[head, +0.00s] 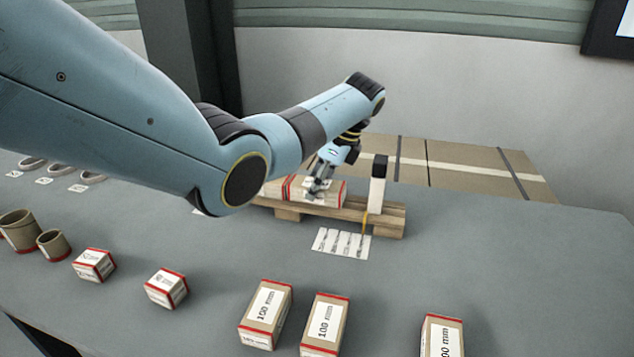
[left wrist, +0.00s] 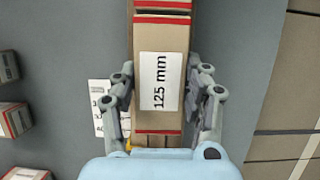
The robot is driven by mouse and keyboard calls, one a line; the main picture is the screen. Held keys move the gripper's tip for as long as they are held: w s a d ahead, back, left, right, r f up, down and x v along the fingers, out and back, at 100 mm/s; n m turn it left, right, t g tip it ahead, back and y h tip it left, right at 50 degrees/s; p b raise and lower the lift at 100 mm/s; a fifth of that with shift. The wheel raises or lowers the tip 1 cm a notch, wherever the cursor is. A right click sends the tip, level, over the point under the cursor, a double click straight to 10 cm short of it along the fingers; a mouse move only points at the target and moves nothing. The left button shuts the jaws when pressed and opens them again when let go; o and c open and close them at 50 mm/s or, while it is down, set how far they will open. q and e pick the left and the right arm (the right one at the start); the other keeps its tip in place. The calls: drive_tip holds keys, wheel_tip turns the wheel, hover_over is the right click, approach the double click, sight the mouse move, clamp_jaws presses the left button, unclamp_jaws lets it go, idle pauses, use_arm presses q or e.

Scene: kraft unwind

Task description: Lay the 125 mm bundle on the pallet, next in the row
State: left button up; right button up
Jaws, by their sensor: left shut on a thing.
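My left gripper (left wrist: 164,110) is shut on the 125 mm bundle (left wrist: 150,112), a brown box with red bands and a white label, with one finger on each long side. In the head view the left gripper (head: 319,189) is over the wooden pallet (head: 390,218), with the held bundle (head: 334,190) low at its top; whether it touches the wood I cannot tell. In the left wrist view another red-banded bundle (left wrist: 163,22) lies in line with it, across a narrow gap. My right gripper is out of view.
An upright pale post with a black top (head: 377,180) stands at the pallet's right part. A printed card (head: 342,243) lies in front. 100 mm bundles (head: 265,313), smaller boxes (head: 93,264) and brown cores (head: 20,232) stand nearer. Large cartons (head: 460,165) are behind.

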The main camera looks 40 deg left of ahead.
sight(330, 185)
use_arm(q)
drive_tip(key=shift+f, duration=0.1)
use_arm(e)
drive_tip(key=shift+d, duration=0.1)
use_arm(q)
drive_tip(key=o, duration=1.3)
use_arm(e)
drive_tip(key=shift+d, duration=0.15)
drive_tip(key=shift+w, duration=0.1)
use_arm(q)
drive_tip(key=v, duration=0.7)
drive_tip(key=shift+w, duration=0.1)
